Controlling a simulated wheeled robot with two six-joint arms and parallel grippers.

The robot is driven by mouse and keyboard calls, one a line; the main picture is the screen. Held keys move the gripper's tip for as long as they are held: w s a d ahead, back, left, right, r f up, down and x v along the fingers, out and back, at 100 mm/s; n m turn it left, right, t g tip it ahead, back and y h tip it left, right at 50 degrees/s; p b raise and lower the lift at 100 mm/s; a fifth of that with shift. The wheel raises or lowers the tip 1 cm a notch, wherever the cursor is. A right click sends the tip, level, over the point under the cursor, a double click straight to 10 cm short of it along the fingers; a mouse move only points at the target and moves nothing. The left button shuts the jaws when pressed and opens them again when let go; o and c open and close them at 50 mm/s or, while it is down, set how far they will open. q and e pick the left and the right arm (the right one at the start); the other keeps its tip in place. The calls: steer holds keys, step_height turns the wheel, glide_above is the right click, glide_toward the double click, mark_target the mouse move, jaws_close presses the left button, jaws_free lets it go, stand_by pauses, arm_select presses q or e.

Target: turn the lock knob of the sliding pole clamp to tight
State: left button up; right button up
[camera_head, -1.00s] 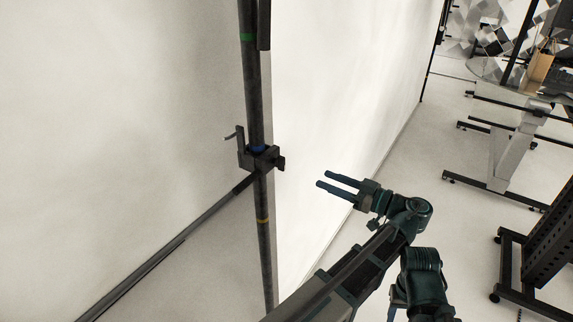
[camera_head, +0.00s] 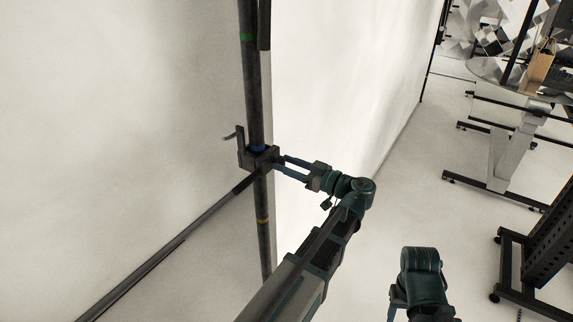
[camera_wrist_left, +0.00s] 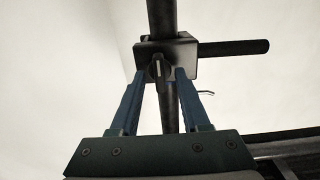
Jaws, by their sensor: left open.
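The black sliding clamp (camera_head: 250,160) sits on the upright dark pole (camera_head: 252,95) in the head view. In the left wrist view the clamp body (camera_wrist_left: 185,47) faces me, with the dark round lock knob (camera_wrist_left: 158,68) on its front. A pale line on the knob stands nearly upright. My left gripper (camera_head: 280,163) reaches the clamp from the right. Its blue fingers (camera_wrist_left: 160,76) are open, one on each side of the knob, with gaps visible. Whether the fingertips reach past the knob's face I cannot tell.
The pole carries green (camera_head: 247,37), blue and yellow (camera_head: 262,221) bands. A bar (camera_head: 170,247) runs from near the clamp to the lower left. A pale wall (camera_head: 120,100) stands behind. White-legged tables (camera_head: 505,160) and a dark rack (camera_head: 550,245) stand at the right.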

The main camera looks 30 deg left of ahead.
arm_select(q)
steer(key=shift+a, duration=0.2)
jaws_close()
steer(key=shift+m, duration=0.3)
steer(key=shift+w+f+m, duration=0.1)
steer(key=shift+w+m, duration=0.05)
steer(key=shift+m, duration=4.2)
steer(key=shift+w+f+m, duration=0.1)
steer(key=shift+w+m, duration=0.05)
steer(key=shift+m, duration=4.2)
